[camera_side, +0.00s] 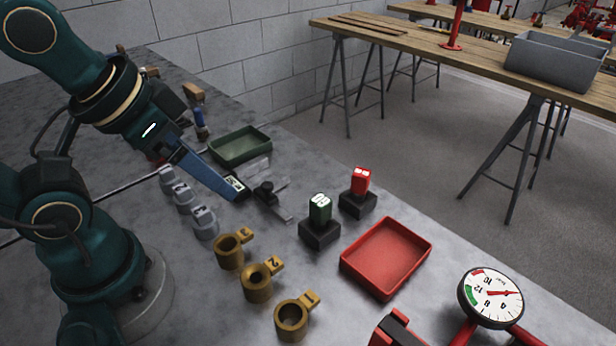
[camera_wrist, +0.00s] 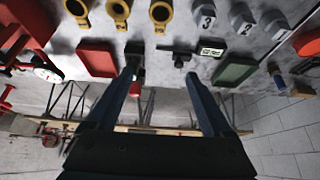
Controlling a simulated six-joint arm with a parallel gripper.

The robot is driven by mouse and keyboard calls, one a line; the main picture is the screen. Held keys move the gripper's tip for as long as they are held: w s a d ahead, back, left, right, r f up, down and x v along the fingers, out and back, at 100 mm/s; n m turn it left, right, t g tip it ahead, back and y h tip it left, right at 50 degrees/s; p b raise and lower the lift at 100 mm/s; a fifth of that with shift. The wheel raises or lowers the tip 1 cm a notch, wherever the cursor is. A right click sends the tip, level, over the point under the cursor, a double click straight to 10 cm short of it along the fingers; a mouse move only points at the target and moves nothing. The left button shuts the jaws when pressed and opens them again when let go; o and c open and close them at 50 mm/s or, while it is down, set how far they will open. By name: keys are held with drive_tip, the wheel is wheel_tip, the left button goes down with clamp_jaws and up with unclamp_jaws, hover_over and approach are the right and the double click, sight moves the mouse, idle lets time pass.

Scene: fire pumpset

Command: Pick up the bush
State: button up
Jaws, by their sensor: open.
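Three brass ring-shaped parts with numbered tags look like the bushes: tag 3 (camera_side: 230,252), tag 2 (camera_side: 257,284) and tag 1 (camera_side: 292,320). They stand upright in a row on the grey table. They also show along the top of the wrist view, one of them at the top middle (camera_wrist: 160,14). My gripper (camera_side: 238,188) is above the table, behind the brass row and beside a small black fixture (camera_side: 265,194). In the wrist view my gripper (camera_wrist: 160,76) has its two fingers wide apart with nothing held between them.
Several grey numbered parts (camera_side: 204,222) stand left of the brass row. A green tray (camera_side: 241,147) lies behind my gripper. A red tray (camera_side: 385,258), green block (camera_side: 320,208), red block (camera_side: 361,180) and pressure gauge (camera_side: 490,297) are to the right.

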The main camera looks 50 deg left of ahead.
drive_tip(key=g, duration=0.5)
hover_over(258, 276)
drive_tip(key=f, duration=0.9)
drive_tip(key=shift+w+d+f, duration=0.15)
drive_tip(key=shift+w, duration=0.05)
drive_tip(key=shift+s+d+f+g, duration=0.15)
drive_tip(key=shift+s+f+g, duration=0.2)
drive_tip(key=shift+f, duration=2.5)
clamp_jaws()
